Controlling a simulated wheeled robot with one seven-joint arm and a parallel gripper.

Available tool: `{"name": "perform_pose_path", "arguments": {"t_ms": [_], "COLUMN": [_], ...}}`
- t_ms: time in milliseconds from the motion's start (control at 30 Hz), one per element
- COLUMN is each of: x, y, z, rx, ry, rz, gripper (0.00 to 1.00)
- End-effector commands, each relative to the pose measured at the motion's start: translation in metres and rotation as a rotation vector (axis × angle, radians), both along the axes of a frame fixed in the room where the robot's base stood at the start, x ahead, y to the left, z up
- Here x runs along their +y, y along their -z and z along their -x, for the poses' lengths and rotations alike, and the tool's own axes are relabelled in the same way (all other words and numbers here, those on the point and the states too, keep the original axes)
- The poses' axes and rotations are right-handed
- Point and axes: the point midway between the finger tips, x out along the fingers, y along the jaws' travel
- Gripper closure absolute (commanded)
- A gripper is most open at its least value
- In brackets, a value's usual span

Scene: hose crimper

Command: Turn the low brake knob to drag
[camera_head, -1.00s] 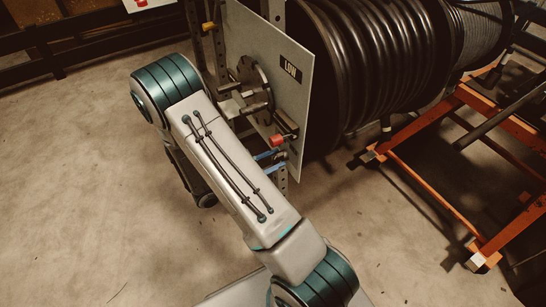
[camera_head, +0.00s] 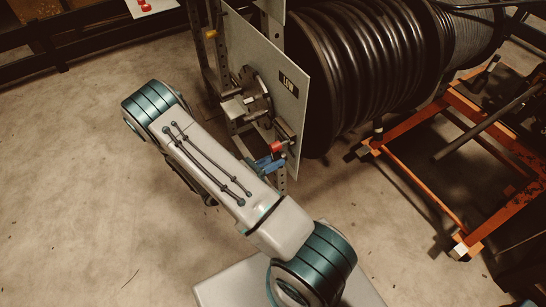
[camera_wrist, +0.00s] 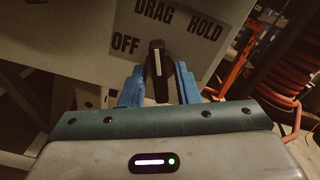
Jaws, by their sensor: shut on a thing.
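The low brake knob (camera_wrist: 158,72) is black with a pale pointer line and shows in the wrist view. Its line points up, roughly at the word DRAG on the label plate (camera_wrist: 183,52). OFF is to its left and HOLD to its upper right. My gripper (camera_wrist: 160,90) has blue fingers on both sides of the knob and is shut on it. In the head view my gripper (camera_head: 268,163) is at the lower edge of the grey panel marked LOW (camera_head: 291,105); the knob is hidden there.
A round flange with a pale bar (camera_head: 250,98) and a red-ended handle (camera_head: 276,147) stick out of the panel close above my gripper. Large black hose reels (camera_head: 365,70) and an orange frame (camera_head: 410,185) stand to the right. The floor at left is clear.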

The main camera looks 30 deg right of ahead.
Motion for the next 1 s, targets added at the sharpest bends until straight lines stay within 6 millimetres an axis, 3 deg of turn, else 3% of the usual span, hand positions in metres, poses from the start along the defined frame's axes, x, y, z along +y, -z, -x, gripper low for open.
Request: {"name": "perform_pose_path", "arguments": {"t_ms": [300,767,800,1000], "x": [0.0011,0.0013,0.0012,0.0008], "y": [0.001,0.0021,0.0022,0.0013], "z": [0.0012,0.0014,0.0015,0.001], "rx": [0.096,0.108,0.108,0.107], "ry": [0.0,0.0,0.0,0.0], "rz": [-0.001,-0.002,-0.002,0.001], "gripper": [0.94,0.94,0.66,0.65]}}
